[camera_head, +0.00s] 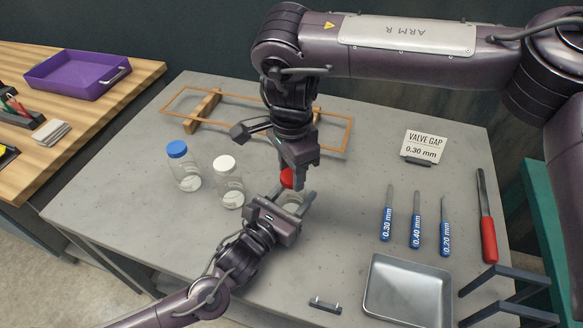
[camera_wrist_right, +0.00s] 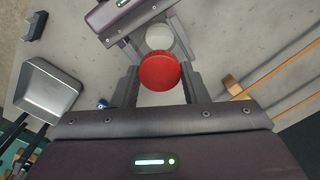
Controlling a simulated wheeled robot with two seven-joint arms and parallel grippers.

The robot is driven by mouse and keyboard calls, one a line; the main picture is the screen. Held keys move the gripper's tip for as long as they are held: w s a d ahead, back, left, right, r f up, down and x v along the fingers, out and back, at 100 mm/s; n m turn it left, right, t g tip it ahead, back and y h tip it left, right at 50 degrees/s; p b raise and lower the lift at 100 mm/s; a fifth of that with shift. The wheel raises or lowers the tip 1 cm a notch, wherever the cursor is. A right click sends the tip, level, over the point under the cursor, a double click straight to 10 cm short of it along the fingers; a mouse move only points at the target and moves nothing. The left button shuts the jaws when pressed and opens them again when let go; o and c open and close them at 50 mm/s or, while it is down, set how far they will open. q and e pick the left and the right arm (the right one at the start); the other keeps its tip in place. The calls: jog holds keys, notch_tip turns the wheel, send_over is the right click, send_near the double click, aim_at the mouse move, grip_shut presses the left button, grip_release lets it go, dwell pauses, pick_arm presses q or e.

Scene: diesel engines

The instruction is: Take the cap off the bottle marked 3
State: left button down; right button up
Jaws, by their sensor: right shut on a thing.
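The red cap (camera_head: 287,178) is between the fingers of my right gripper (camera_wrist_right: 160,86), which is shut on it. The red cap (camera_wrist_right: 159,71) shows fully from above in the right wrist view. A clear bottle (camera_head: 292,199) stands below it, partly hidden by both grippers. The fingers of my left gripper (camera_head: 292,202) are around this bottle from the front; whether they press on it is unclear. I cannot tell whether the cap is apart from the bottle's neck. No number can be read on this bottle.
Bottles with a blue cap (camera_head: 177,149) and a white cap (camera_head: 225,163) stand to the left. A wooden frame (camera_head: 180,119) lies behind. To the right are blue-handled gauges (camera_head: 416,233), a red-handled tool (camera_head: 488,240), a metal tray (camera_head: 408,292) and a valve gap sign (camera_head: 424,145).

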jog(key=shift+r, duration=0.1)
jog(key=shift+r, duration=1.05)
notch_tip(320, 180, up, 3)
jog(key=shift+f, duration=0.15)
jog(key=shift+r, duration=0.65)
pick_arm(q)
jog(key=c, duration=0.5)
grip_release()
